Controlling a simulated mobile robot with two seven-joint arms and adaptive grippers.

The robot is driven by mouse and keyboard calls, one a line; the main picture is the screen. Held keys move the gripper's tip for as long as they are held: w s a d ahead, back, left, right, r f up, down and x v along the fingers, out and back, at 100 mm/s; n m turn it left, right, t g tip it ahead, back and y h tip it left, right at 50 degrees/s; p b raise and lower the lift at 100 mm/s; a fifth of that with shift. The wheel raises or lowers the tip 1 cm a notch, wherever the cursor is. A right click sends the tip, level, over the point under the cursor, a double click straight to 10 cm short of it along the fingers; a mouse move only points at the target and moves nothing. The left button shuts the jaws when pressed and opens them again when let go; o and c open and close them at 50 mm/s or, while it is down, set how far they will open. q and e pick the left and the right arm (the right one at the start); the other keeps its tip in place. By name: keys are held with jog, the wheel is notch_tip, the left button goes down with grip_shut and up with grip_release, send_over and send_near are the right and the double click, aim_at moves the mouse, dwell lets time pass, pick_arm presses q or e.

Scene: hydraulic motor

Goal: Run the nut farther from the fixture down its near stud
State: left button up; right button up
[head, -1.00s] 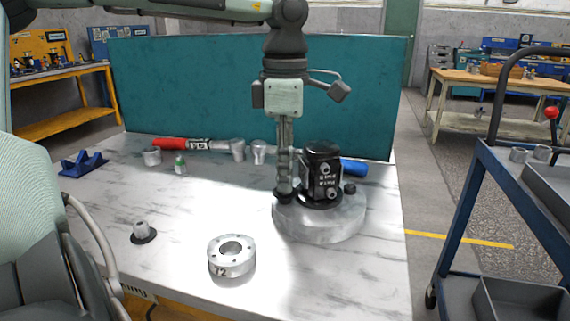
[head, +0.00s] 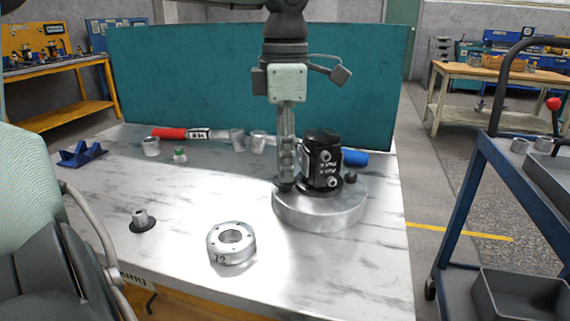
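A black motor (head: 323,158) with white lettering stands upright on a round grey fixture (head: 318,212) on the bench. A small dark nut (head: 351,178) sits at the right side of the motor's flange. My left gripper (head: 285,181) points straight down at the left side of the flange. Its fingertips are at another dark nut (head: 283,187), low by the fixture's top. The fingers are seen edge-on, one in front of the other, so their gap is hidden. The studs are too small or covered to make out. My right gripper is out of view.
A grey ring with holes (head: 231,243) and a small dark-based part (head: 142,221) lie in front. A red-handled tool (head: 185,133), metal cups and a blue V-shaped block (head: 82,154) lie behind. A teal panel (head: 200,75) closes the back. A cart (head: 480,170) stands right.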

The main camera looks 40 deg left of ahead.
pick_arm(q)
jog(key=n, duration=0.1)
jog(key=n+b, duration=0.1)
jog(key=n, duration=0.2)
jog(key=shift+f, duration=0.25)
jog(key=n+b, duration=0.1)
jog(key=n, duration=0.2)
jog(key=shift+r, duration=0.2)
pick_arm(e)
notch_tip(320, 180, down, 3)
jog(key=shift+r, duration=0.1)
pick_arm(q)
grip_shut()
jog(key=m+p, duration=0.1)
jog(key=m, duration=0.1)
jog(key=shift+r+m, duration=0.15)
jog(key=shift+m, duration=0.15)
jog(key=shift+m+p, duration=0.65)
jog(key=shift+m, duration=0.55)
jog(key=shift+f+m, duration=0.25)
jog(key=shift+m, duration=0.15)
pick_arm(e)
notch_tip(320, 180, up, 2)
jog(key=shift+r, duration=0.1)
